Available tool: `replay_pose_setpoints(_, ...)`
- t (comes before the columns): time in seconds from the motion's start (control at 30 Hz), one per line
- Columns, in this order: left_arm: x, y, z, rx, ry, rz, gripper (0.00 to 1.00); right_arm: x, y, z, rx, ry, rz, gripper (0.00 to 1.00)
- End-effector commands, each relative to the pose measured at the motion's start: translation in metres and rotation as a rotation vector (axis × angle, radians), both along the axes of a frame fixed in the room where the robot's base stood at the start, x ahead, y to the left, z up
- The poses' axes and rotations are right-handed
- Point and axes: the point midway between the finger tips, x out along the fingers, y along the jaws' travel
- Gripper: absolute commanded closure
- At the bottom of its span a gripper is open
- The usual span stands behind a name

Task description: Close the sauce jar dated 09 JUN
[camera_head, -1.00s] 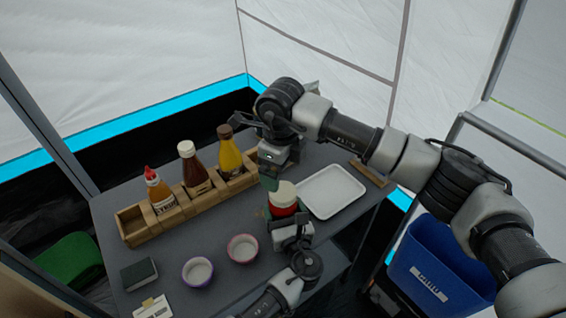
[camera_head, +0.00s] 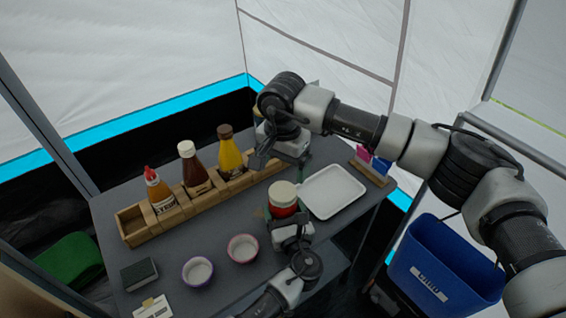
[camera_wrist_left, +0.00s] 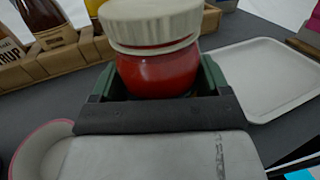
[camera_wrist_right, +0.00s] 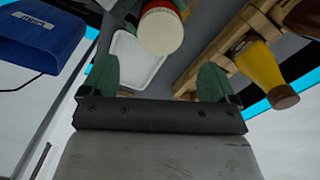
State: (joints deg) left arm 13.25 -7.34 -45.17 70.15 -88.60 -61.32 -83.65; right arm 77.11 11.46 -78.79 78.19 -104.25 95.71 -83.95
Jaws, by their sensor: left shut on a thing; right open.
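A red sauce jar (camera_head: 282,211) with a cream lid (camera_head: 283,191) on its top stands by the tray. In the left wrist view the jar (camera_wrist_left: 158,75) is between my left gripper's fingers, and the lid (camera_wrist_left: 152,22) covers its mouth. My left gripper (camera_head: 290,222) is shut on the jar. I cannot tell how tight the lid is, and no date is readable. My right gripper (camera_head: 262,160) is open and empty, behind the jar and apart from it. In the right wrist view its fingers (camera_wrist_right: 157,82) are spread, with the lid (camera_wrist_right: 160,31) beyond them.
A white tray (camera_head: 333,192) lies right of the jar. A wooden rack (camera_head: 135,232) holds syrup, brown sauce and mustard bottles (camera_head: 229,155). Two small bowls (camera_head: 243,249) and a dark sponge (camera_head: 139,274) are at the front left. A blue bin (camera_head: 440,270) stands at the right.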

Motion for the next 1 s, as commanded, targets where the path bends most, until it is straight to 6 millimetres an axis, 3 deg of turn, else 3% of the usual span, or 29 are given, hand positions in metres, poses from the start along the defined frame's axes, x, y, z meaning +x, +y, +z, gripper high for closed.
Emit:
replay_pose_setpoints(0.27, 0.000, 0.000, 0.000, 0.000, 0.000, 0.001, 0.90, 0.000, 0.000, -0.003, 0.000, 0.001, -0.003, 0.10)
replay_pose_setpoints(0.7, 0.000, 0.000, 0.000, 0.000, 0.000, 0.001, 0.90, 0.000, 0.000, -0.064, -0.001, 0.003, -0.005, 0.10)
replay_pose_setpoints(1.0, 0.000, 0.000, 0.000, 0.000, 0.000, 0.001, 0.90, 0.000, 0.000, -0.080, 0.000, 0.000, -0.004, 0.10)
